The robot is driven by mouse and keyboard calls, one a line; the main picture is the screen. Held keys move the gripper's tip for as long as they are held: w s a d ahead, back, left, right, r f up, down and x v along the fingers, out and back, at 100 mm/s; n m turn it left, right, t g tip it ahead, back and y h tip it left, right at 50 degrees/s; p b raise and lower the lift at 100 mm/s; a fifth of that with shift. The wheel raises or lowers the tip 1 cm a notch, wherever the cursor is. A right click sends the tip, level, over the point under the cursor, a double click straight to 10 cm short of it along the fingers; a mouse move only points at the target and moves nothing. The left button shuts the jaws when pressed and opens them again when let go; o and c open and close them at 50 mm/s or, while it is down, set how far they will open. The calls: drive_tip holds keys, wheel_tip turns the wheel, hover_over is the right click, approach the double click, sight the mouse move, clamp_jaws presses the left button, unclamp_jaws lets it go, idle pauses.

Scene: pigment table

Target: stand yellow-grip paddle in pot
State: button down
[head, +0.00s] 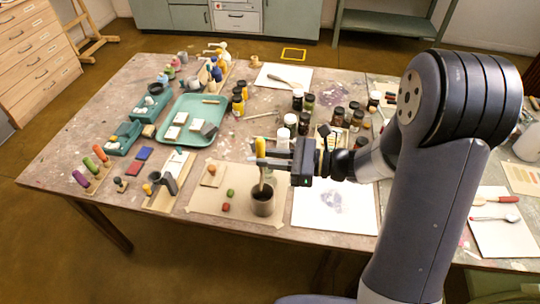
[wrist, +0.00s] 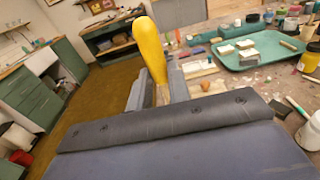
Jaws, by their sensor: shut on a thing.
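The yellow-grip paddle (head: 261,150) is upright, with its yellow grip on top and its lower shaft down at the mouth of the pot. The pot (head: 263,204) is a dark grey-brown cup standing on a tan sheet. My gripper (head: 266,163) is shut on the paddle just under the yellow grip, above the pot. In the wrist view the yellow grip (wrist: 150,50) rises between the fingers of my gripper (wrist: 160,92). The paddle's lower end is hidden inside or behind the pot's rim, and I cannot tell whether it touches the bottom.
The tan sheet (head: 205,203) also bears a small wooden block and several coloured lumps near the pot. A white sheet (head: 345,222) lies right of it. Dark jars (head: 337,117) stand behind my gripper. A green tray (head: 178,138) is at back left.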

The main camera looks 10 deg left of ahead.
sight(263, 176)
drive_tip(key=shift+f+b, duration=2.65)
drive_tip(key=shift+f, duration=1)
drive_tip(key=c, duration=1.3)
unclamp_jaws()
drive_tip(key=shift+o, duration=0.2)
drive_tip(key=d, duration=1)
drive_tip(key=shift+s+d+r+b, duration=0.15)
drive_tip(key=shift+d+r+b, duration=0.15)
drive_tip(key=shift+d+r, duration=0.1)
